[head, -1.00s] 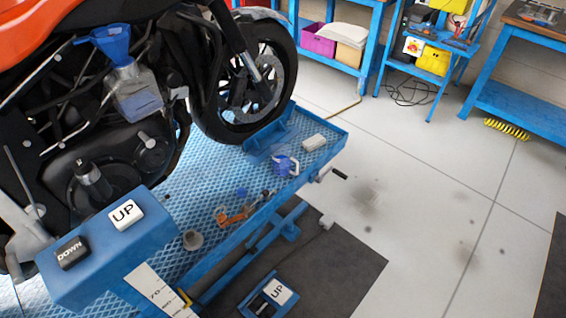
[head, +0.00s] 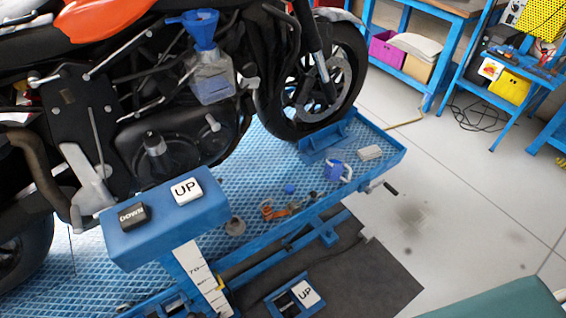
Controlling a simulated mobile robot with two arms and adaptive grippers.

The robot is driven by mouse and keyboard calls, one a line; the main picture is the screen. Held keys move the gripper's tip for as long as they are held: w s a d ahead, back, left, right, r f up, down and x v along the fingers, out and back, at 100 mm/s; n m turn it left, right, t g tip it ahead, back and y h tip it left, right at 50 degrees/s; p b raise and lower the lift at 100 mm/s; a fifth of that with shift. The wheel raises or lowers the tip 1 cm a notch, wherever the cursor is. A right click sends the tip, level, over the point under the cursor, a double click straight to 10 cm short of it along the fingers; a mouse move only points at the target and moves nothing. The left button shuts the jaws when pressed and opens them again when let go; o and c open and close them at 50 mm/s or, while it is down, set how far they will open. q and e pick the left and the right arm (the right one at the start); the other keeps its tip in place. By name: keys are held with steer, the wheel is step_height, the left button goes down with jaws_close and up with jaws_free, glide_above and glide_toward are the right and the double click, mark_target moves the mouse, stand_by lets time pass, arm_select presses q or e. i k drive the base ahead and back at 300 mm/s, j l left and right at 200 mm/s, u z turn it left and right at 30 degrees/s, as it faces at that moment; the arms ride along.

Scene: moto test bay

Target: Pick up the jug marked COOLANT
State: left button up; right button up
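No marking COOLANT can be read on anything in view. A small blue jug or cup with a pale handle (head: 334,171) stands on the blue lift platform (head: 270,160) near the front wheel; I see no lettering on it. A translucent container (head: 212,80) with a blue funnel (head: 200,30) in its top is up against the motorcycle's side. I cannot tell whether either is the jug. Neither of my grippers is in view.
The motorcycle (head: 180,140) stands on the platform. A pedestal with UP and DOWN buttons (head: 165,225) is in front of it, and a second UP control box (head: 295,297) is on the dark mat. A teal surface (head: 500,302) is at the bottom right. Grey floor (head: 450,215) is clear on the right.

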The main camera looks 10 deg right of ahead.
mark_target(335, 158)
steer(key=i+l+u, duration=0.1)
steer(key=l+u, duration=1.5)
steer(key=k, duration=0.05)
